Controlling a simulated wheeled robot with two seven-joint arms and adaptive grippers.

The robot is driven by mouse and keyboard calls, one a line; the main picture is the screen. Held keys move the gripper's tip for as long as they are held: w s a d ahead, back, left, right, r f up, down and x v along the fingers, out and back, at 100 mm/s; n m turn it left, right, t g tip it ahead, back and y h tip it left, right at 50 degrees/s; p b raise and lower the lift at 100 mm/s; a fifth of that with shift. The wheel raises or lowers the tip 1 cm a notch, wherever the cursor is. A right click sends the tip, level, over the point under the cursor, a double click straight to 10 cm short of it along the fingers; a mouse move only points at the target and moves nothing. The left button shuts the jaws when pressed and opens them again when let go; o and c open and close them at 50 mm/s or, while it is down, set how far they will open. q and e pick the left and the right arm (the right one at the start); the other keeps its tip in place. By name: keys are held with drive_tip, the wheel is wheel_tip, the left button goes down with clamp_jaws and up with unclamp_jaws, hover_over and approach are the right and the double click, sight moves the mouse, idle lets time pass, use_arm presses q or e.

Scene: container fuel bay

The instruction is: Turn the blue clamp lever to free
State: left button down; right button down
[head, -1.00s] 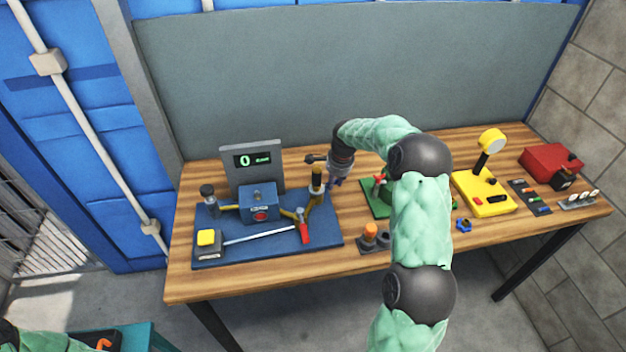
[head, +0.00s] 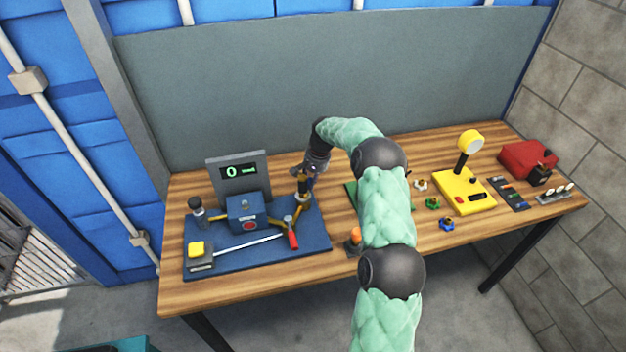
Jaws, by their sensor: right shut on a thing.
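My right gripper (head: 308,178) is at the back right of the dark blue board (head: 212,268), at the upper part of a black-handled upright post (head: 302,190) with a brass fitting. It is shut on this post's handle; the fingertips are small and partly hidden. I cannot make out a blue clamp lever clearly. A blue box (head: 246,213) with a red button stands mid-board. A red-handled lever (head: 292,238) is at its right front. My left gripper is out of view.
A grey display panel (head: 240,172) reading 0 stands behind the box. My right arm hides most of a green base (head: 351,192). An orange-topped part (head: 354,238), a yellow device (head: 463,192) and a red box (head: 527,158) stand rightward. The table's front left edge is clear.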

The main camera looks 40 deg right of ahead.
drive_tip(key=shift+w, duration=0.15)
idle(0.3)
drive_tip(key=c, duration=1)
unclamp_jaws()
wheel_tip(320, 180, up, 12)
drive_tip(key=s+d, duration=0.1)
drive_tip(key=s, duration=0.1)
drive_tip(key=shift+d, duration=0.15)
drive_tip(key=shift+f, duration=0.2)
